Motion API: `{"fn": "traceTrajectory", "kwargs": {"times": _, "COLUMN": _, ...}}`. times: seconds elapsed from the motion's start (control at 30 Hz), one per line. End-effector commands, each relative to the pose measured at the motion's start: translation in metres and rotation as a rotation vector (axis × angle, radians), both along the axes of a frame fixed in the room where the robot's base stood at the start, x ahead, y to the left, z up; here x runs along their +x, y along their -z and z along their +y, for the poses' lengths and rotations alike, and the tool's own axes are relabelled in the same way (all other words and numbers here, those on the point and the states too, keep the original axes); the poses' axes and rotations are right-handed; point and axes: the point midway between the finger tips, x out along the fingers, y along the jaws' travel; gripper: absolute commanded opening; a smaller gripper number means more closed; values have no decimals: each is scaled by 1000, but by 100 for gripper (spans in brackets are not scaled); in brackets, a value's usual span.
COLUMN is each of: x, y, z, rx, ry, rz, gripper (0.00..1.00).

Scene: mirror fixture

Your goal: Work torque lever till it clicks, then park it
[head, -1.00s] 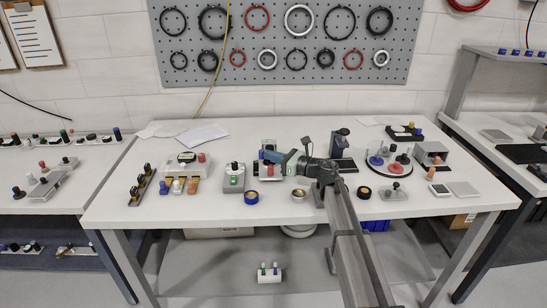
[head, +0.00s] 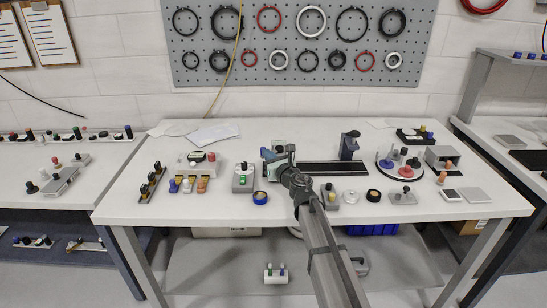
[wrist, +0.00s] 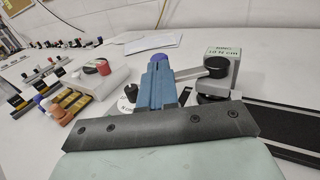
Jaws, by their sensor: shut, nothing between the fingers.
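The torque fixture is a grey box with a pale green label (wrist: 222,62) on a dark round base in the wrist view. It shows small behind my gripper in the head view (head: 279,143). A flat grey lever arm (wrist: 196,74) runs left from the box towards my blue fingers. A purple-blue knob (wrist: 158,57) shows just past the fingertips, apparently at the lever's end. My gripper (wrist: 158,68) is shut with nothing in it, close by the knob; whether it touches is unclear. In the head view my gripper (head: 265,153) is left of the fixture's label.
A black track (head: 325,168) with a dark post (head: 349,146) lies to the right. A grey box with a green button (head: 243,178) and a blue tape roll (head: 260,198) stand left. A round tray with knobs (head: 388,165) is further right.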

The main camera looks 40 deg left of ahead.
Motion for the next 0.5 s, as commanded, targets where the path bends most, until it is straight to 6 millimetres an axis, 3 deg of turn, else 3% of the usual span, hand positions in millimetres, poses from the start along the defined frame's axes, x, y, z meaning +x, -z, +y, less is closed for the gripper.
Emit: {"fn": "traceTrajectory", "kwargs": {"times": 0.5, "x": -5, "y": 1, "z": 26, "rx": -4, "ry": 360, "rz": 1, "gripper": 0}}
